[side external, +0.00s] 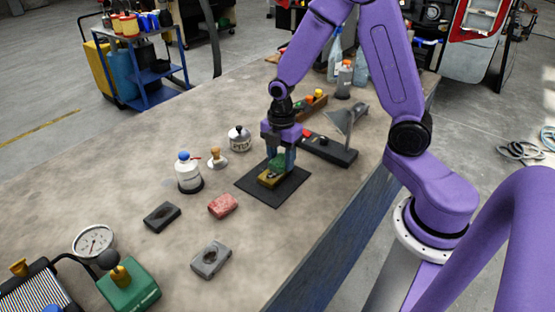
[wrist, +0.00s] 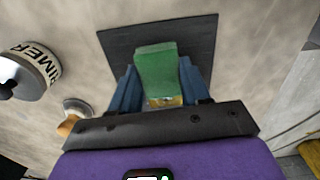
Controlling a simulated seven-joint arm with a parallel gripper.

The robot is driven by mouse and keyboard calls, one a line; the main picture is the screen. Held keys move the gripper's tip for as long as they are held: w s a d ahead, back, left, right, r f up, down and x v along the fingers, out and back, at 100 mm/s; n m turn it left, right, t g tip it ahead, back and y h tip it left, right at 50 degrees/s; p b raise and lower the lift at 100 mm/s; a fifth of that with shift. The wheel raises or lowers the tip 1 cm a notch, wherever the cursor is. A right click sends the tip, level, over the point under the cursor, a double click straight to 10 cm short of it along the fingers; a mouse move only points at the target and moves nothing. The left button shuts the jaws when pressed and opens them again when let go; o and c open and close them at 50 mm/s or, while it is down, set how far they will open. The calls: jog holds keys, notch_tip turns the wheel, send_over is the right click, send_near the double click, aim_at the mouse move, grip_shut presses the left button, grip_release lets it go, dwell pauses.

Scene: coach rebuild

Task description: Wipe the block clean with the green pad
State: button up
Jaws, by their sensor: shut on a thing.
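My gripper (side external: 279,161) points down over the dark mat (side external: 294,191) and is shut on the green pad (wrist: 157,70). In the wrist view the pad sits between the two blue fingers. A yellowish-brown block (side external: 268,180) lies on the mat directly below the gripper. A little of what seems to be the block (wrist: 165,102) shows at the pad's near end in the wrist view. The pad is at or just above the block's top; I cannot tell whether they touch. The pad and fingers hide much of the block's top.
A red block (side external: 223,206), a dark block (side external: 162,216) and a grey block (side external: 211,259) lie left of the mat. A white bottle (side external: 189,177), a small wooden-handled item (side external: 217,155) and a primer tin (side external: 240,140) stand nearby.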

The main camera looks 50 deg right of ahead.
aim_at(265, 181)
jog(key=shift+a, duration=3.45)
notch_tip(265, 181, up, 8)
